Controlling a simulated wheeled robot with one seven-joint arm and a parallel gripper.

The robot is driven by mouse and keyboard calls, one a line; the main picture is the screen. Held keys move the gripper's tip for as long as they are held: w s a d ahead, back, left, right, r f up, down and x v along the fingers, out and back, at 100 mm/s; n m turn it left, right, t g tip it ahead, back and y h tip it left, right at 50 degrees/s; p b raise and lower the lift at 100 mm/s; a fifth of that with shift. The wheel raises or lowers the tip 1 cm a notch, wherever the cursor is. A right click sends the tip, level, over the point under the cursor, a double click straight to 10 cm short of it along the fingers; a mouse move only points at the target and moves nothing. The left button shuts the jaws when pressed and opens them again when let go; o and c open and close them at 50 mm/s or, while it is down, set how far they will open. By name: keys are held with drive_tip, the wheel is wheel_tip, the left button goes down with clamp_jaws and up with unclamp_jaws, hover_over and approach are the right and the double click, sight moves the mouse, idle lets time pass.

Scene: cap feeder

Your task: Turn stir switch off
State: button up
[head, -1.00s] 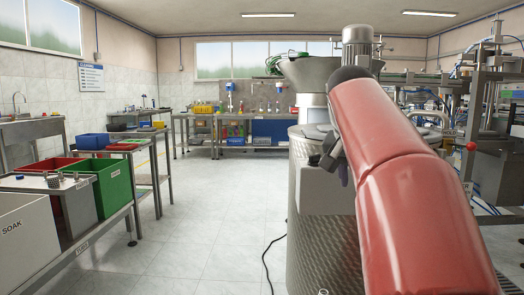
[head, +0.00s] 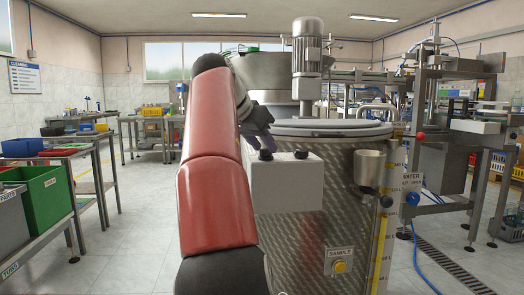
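A pale box (head: 285,187) is fixed to the side of a large round metal tank (head: 340,205). Dark knobs (head: 301,154) show along the box's upper edge. I cannot read which of them is the stir switch or how it is set. My red arm rises in front of the tank's left side. My gripper (head: 262,144) points down at the box's upper left edge, close to a dark knob. I cannot tell whether it touches. Its fingers are small and partly hidden, so their opening is unclear.
A motor (head: 307,60) stands above the tank lid. A metal cup (head: 369,166) and a yellow SAMPLE button (head: 339,267) are on the tank. A WATER valve panel (head: 411,190) with a blue hose is at right. A green bin (head: 44,192) stands left; floor between is clear.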

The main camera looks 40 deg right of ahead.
drive_tip(key=shift+w+d+f, duration=0.1)
drive_tip(key=shift+d+f, duration=0.25)
drive_tip(key=shift+c, duration=0.4)
clamp_jaws()
